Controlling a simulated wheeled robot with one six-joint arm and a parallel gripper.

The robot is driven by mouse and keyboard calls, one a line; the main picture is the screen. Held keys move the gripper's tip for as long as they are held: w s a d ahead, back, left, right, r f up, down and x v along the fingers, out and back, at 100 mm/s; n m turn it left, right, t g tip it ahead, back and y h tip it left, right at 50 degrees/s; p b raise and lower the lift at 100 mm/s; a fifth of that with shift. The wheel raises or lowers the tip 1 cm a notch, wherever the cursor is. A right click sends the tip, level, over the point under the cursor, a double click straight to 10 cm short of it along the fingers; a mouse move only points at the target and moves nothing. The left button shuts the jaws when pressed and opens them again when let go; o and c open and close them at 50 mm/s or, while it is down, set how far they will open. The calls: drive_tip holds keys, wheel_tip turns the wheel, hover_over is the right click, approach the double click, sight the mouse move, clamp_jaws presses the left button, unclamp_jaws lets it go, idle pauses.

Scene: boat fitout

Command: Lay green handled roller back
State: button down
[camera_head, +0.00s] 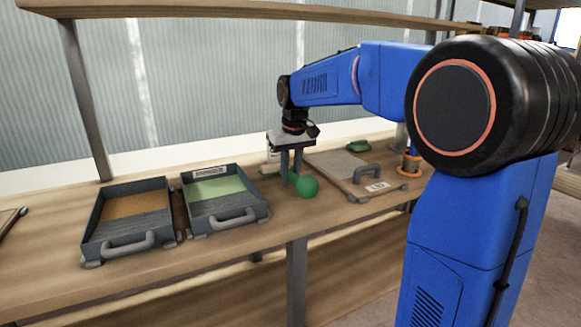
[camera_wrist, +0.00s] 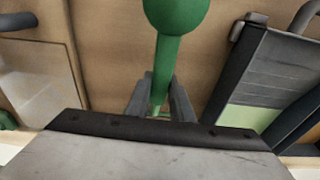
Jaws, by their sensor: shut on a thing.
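My gripper (camera_head: 291,178) points down over the bench and is shut on a green handle. The green handled roller (camera_head: 307,187) shows its round green end in front of the fingers. In the wrist view the same handle (camera_wrist: 162,65) runs between the two fingers (camera_wrist: 160,98), with its ball end at the top edge. The roller's far end is mostly hidden by the gripper. I cannot tell whether it touches the bench. A dark tray with a green floor (camera_head: 218,187) stands just left of the gripper; its side shows at right in the wrist view (camera_wrist: 240,75).
Another dark tray with an orange-brown floor (camera_head: 130,207) stands further left. A flat pale panel (camera_head: 338,164) with a grey handle lies right of the gripper. A green object (camera_head: 357,146) is behind it, and an orange spool-like object (camera_head: 410,164) stands right. A shelf (camera_head: 250,10) runs above.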

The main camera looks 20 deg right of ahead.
drive_tip(key=shift+f, duration=0.3)
drive_tip(key=c, duration=1.5)
unclamp_jaws()
